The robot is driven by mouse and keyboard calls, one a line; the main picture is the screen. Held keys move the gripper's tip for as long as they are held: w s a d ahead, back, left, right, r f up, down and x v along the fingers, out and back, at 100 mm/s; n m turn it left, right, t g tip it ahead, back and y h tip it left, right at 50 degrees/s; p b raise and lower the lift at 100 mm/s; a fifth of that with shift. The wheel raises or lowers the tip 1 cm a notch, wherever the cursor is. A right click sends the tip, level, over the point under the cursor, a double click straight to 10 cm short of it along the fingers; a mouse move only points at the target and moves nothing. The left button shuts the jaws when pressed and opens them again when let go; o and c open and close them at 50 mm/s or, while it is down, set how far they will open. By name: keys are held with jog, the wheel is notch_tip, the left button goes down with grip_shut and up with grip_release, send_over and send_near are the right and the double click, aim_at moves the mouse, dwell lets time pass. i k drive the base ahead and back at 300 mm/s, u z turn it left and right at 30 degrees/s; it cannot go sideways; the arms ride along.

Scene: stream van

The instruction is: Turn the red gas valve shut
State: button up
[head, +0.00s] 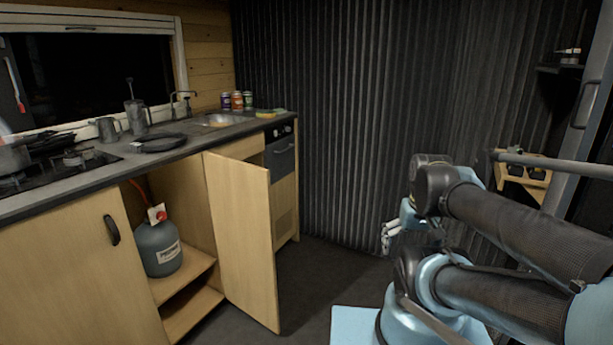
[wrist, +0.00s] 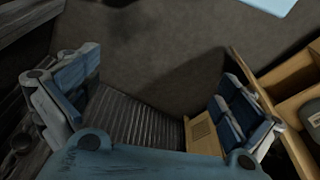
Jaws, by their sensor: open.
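The red gas valve (head: 161,216) is a small red knob on a pale fitting at the top of the grey gas bottle (head: 158,250). An orange hose runs up from it. The bottle stands upright on a shelf inside the open lower cupboard. My gripper (head: 391,236) is well to the right of the cupboard in the head view, partly hidden by my arm. In the wrist view my gripper (wrist: 155,100) is open and empty, its two padded fingers wide apart. A grey rounded shape at the right edge there may be the bottle; the valve cannot be made out.
The cupboard door (head: 243,240) stands open to the right of the bottle. The counter (head: 75,180) above carries a hob, pan, pots and sink. A lower shelf (head: 192,312) lies below the bottle. The dark floor (head: 300,272) between the door and my arm is clear.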

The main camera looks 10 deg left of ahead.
aim_at(161, 216)
jog(key=u, duration=1.85)
jog(key=k, duration=1.05)
jog(key=z, duration=0.05)
jog(key=i, duration=0.9)
jog(key=u, duration=0.05)
